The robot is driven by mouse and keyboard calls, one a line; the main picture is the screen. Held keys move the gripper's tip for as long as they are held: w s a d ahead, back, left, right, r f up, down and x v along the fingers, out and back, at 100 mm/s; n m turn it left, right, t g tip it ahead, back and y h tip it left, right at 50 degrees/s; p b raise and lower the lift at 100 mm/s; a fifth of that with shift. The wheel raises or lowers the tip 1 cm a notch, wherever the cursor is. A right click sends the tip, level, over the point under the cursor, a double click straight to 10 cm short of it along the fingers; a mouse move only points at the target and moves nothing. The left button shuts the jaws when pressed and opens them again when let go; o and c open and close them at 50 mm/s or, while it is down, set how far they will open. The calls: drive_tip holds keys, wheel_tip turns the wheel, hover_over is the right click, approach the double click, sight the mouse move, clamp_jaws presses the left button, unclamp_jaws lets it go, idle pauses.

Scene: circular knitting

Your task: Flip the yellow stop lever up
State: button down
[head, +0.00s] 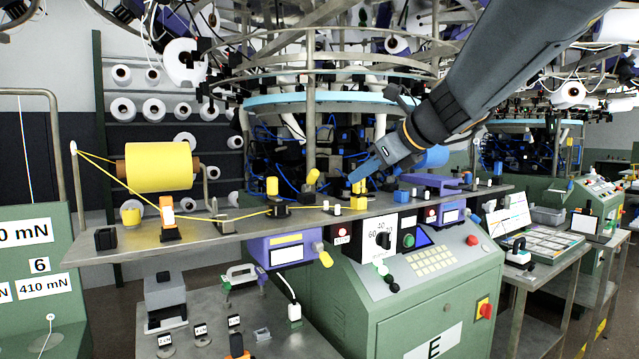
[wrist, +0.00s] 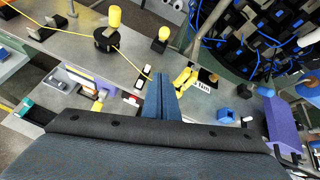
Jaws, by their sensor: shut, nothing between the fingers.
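A small yellow lever (head: 358,189) is on the metal shelf in front of the knitting machine, directly below my fingertips in the head view. In the wrist view the yellow lever (wrist: 184,78) lies just right of my fingers, beside a small black part with a white marked label (wrist: 201,87). My gripper (head: 352,177) has blue fingers pressed together with nothing between them; they also show in the wrist view (wrist: 158,78). The fingertips are close to the lever; I cannot tell whether they touch it. The lever's exact tilt is unclear.
Another yellow-tipped part (head: 312,177) stands nearby. A purple box (head: 280,250) with a yellow handle hangs below. A purple block (wrist: 285,125) is at right.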

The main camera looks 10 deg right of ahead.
sight(310, 182)
idle(0.3)
drive_tip(key=p+x, duration=0.1)
drive_tip(key=x, duration=0.8)
drive_tip(key=shift+w, duration=0.1)
drive_tip(key=shift+w+a+r+p, duration=0.9)
drive_tip(key=shift+w, duration=0.1)
drive_tip(key=shift+w+a+r, duration=0.25)
drive_tip(key=shift+w+a, duration=0.05)
drive_tip(key=shift+w, duration=0.1)
drive_tip(key=shift+r+p, duration=0.15)
drive_tip(key=shift+p, duration=0.2)
